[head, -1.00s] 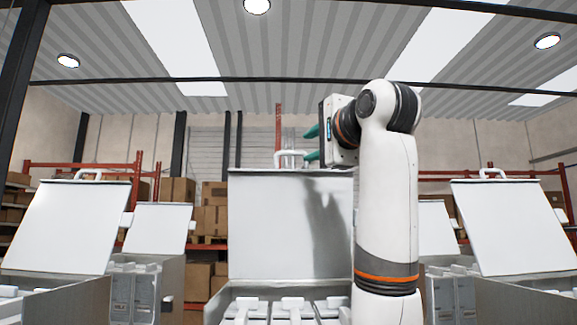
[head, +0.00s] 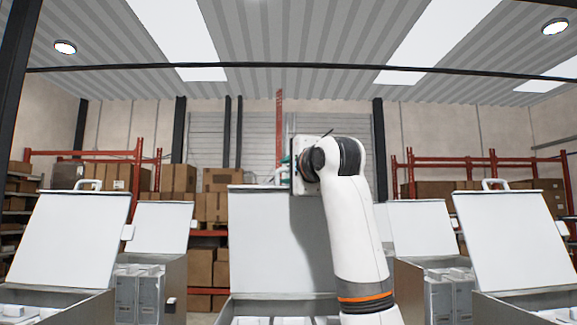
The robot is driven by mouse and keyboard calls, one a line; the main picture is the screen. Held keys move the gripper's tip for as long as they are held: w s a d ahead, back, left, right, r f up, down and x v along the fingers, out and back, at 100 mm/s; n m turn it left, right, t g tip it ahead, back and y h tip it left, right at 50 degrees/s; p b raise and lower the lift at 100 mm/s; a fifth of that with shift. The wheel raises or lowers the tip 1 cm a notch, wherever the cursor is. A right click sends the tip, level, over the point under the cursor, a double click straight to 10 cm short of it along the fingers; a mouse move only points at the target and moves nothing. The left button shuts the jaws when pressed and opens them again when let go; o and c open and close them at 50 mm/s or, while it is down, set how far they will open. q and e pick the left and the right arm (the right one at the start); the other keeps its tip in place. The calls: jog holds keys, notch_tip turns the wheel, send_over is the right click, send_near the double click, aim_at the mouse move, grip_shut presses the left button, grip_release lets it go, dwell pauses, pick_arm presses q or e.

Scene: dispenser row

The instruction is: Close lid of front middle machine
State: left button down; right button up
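The front middle machine (head: 232,308) stands straight ahead with its white lid (head: 265,240) raised, standing nearly upright. My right arm reaches up in front of the lid's right side. My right gripper (head: 287,160) is at the lid's top edge, near the handle (head: 281,175). Its green fingertips are mostly hidden behind the white wrist and the handle is partly covered, so I cannot tell whether the fingers touch it or how far apart they are. My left gripper is out of the picture.
Front machines on the left (head: 70,240) and right (head: 518,238) have raised lids with handles. Further machines with raised lids (head: 162,228) (head: 418,228) stand behind. Racks with cardboard boxes (head: 178,178) line the back wall.

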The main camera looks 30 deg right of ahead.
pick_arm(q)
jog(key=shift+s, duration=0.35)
pick_arm(e)
grip_shut()
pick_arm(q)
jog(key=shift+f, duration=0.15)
pick_arm(e)
jog(key=shift+f, duration=0.1)
